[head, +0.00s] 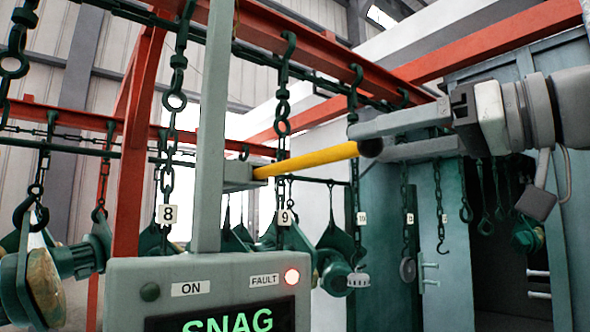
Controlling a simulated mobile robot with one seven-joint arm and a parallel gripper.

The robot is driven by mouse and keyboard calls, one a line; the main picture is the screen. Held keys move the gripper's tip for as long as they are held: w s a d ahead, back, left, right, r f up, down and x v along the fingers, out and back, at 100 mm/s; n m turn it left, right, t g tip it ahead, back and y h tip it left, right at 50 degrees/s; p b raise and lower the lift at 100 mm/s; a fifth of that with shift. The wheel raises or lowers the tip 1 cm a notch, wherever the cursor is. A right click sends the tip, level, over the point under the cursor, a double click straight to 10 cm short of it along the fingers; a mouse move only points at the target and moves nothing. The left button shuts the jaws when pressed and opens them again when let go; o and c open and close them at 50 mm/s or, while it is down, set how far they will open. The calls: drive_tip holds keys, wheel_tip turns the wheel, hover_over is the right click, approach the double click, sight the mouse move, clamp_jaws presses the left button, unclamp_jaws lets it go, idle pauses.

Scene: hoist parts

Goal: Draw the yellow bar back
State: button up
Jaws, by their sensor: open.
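The yellow bar (305,160) runs from a grey bracket (238,178) beside a grey post, rising slightly to the right. Its right end has a dark round cap (370,147). My gripper (366,140) comes in from the right with its two grey fingers apart. The fingertips are at the capped end of the bar, one finger above and one lower. I cannot tell whether they touch it. Part of the cap is hidden by the fingers.
A grey control box (200,300) stands in front, with a lit red FAULT lamp (292,276) and a green "SNAG" display. Chains with hooks and numbered tags (285,217) hang around the bar from red rails (330,62). Teal cabinets (400,270) stand behind.

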drive_tip(key=p+v, duration=0.1)
drive_tip(key=v, duration=1.6)
drive_tip(key=shift+d+r, duration=0.1)
drive_tip(key=w+a+f+m+g+h+p, duration=0.1)
drive_tip(key=w+a+f+m+g+h, duration=0.25)
drive_tip(key=f, duration=0.75)
drive_tip(key=w+a+f+m+g+h+p, duration=0.1)
drive_tip(key=w+a+f+m+h+p, duration=0.15)
drive_tip(key=w+a+f, duration=0.6)
drive_tip(key=s+f+g+h, duration=0.1)
drive_tip(key=s+f+h, duration=0.2)
drive_tip(key=f, duration=0.9)
drive_tip(key=s+f+g+h, duration=0.1)
drive_tip(key=s+f+h, duration=0.2)
drive_tip(key=f, duration=0.8)
drive_tip(key=shift+s+d+f+m+g+h, duration=0.3)
drive_tip(key=shift+d+f+m+g+h, duration=0.05)
drive_tip(key=shift+d+f+m+h, duration=0.05)
